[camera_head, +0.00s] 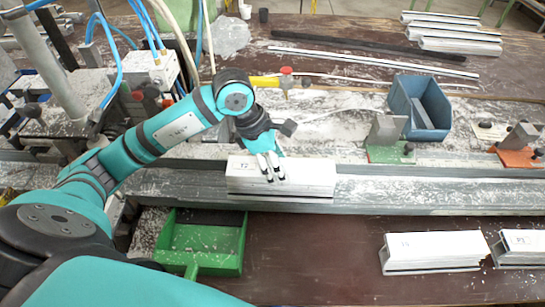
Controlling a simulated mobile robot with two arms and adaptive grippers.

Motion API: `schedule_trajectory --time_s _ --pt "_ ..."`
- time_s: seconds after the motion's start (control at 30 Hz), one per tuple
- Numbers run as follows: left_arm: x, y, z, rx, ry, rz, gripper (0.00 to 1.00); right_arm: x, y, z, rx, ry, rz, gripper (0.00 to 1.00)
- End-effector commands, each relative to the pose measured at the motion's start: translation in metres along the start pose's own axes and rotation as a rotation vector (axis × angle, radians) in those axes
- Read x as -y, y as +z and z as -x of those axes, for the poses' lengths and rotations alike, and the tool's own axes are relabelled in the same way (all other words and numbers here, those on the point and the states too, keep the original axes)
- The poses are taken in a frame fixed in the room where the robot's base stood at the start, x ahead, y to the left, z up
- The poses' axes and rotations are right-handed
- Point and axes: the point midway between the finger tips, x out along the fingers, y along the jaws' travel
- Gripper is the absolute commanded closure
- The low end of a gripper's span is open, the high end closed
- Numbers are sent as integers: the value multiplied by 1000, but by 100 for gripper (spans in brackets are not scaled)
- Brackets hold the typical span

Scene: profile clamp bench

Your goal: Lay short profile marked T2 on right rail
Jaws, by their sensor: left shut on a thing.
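The short white profile marked T2 (305,178) is at the middle of the view, over the long grey rail (430,193). Its label shows on the top left. My left gripper (271,169) comes down on it from above, with its fingers shut on its middle part. The profile lies along the rail's length, and a dark strip shows under its front edge. I cannot tell whether it touches the rail or is just above it. My right gripper is not in view.
Two more short profiles lie at lower right (433,251) (520,247). A green tray (205,262) stands in front of the rail. Behind it are a green-based clamp (386,139), an orange-based clamp (519,147) and a blue bin (420,103). The rail right of the profile is clear.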

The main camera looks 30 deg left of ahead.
Motion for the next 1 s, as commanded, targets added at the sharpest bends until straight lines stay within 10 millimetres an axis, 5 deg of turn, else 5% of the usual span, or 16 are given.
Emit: schedule_trajectory --time_s 0.2,0.77,0.8,1.0 --pt "-30 -13 4 2 0 0 97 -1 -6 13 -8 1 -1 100" --pt "-32 -28 -29 3 1 -2 97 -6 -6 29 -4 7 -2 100" --pt "-32 -29 -30 1 0 -2 40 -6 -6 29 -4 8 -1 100" --pt "-32 -29 -30 1 0 -2 20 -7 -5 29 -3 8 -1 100"
